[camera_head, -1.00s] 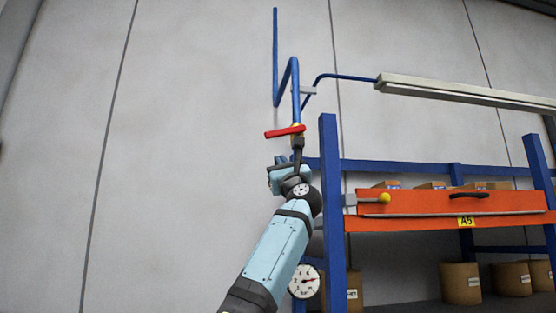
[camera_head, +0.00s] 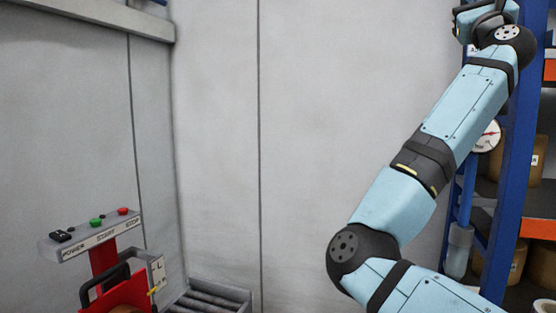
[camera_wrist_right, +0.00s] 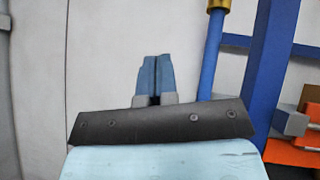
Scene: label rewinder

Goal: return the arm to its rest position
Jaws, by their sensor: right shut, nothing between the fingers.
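My right arm (camera_head: 425,160) rises from the lower right to the upper right in the head view, bent at the elbow. Its hand is at the top edge there, partly cut off, so the fingertips are hard to see. In the right wrist view my right gripper (camera_wrist_right: 156,75) has its blue fingers together with nothing between them. It is beside a blue pipe (camera_wrist_right: 213,65) and in front of the pale wall, apparently clear of both. My left gripper is not in view.
A blue rack post (camera_head: 518,150) with brown rolls (camera_head: 497,262) stands right of my arm. A gauge (camera_head: 487,136) shows close behind the forearm. At lower left are a button panel (camera_head: 95,233), a red part (camera_head: 118,297) and rollers (camera_head: 207,300). Open space lies before the wall.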

